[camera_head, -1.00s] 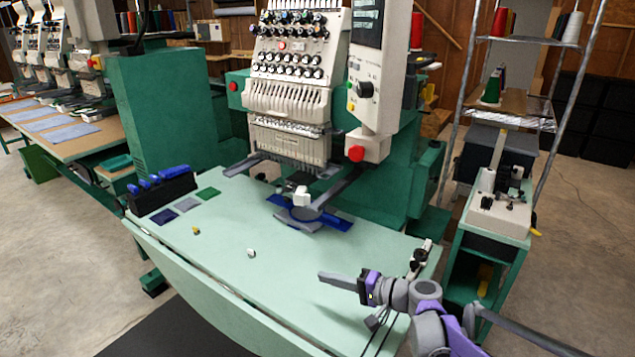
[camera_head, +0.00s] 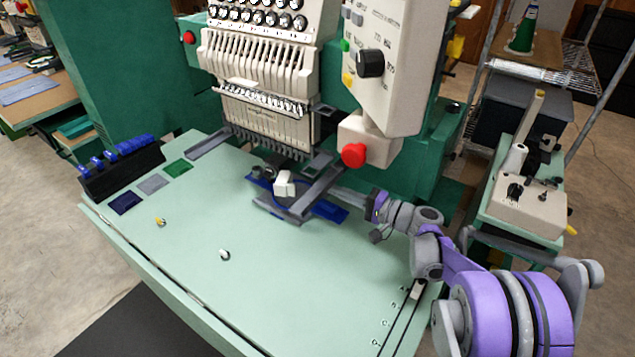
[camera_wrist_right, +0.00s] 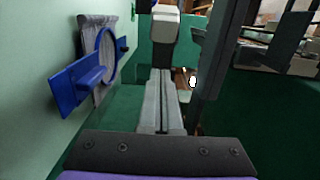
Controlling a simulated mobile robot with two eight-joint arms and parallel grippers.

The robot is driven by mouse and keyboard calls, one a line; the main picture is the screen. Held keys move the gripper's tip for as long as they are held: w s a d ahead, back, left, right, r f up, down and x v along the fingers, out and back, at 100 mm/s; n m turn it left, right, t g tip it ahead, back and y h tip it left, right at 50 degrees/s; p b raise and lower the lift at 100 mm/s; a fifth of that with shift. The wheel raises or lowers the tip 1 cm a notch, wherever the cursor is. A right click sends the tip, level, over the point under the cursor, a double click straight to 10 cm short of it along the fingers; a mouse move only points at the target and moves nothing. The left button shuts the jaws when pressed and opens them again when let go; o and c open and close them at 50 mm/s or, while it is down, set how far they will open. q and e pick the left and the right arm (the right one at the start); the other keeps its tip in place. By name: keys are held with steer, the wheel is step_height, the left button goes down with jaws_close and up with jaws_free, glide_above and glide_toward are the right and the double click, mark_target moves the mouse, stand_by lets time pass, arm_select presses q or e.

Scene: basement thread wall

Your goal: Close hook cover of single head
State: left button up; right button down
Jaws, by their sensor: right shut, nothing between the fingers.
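The single embroidery head (camera_head: 268,85) stands over the pale green table. A small white block (camera_head: 284,184), possibly the hook cover, sits below its needles by a grey arm. A white block with a dark base also shows ahead of my fingers in the right wrist view (camera_wrist_right: 165,22). I cannot tell whether it is open or shut. My right gripper (camera_head: 338,191) reaches in from the right, behind the blue hoop piece (camera_head: 329,210). Its grey fingers (camera_wrist_right: 161,73) are together and empty, apparently short of the white block. My left gripper is not in view.
Grey hoop arms (camera_head: 316,193) lie close to my right fingers. The control box with a red button (camera_head: 353,155) hangs above them. A black rack with blue spools (camera_head: 120,168) stands at the table's left. The front middle of the table is mostly clear, with two small bobbins.

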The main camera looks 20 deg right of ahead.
mark_target(290, 185)
steer(key=w+a, duration=0.1)
steer(key=a, duration=0.1)
steer(key=w+a, duration=0.1)
steer(key=a, duration=0.2)
steer(key=w+a+b, duration=0.1)
steer(key=w+a, duration=0.1)
steer(key=a, duration=0.1)
steer(key=shift+s+a, duration=0.2)
steer(key=shift+s, duration=0.05)
steer(key=shift+a, duration=0.1)
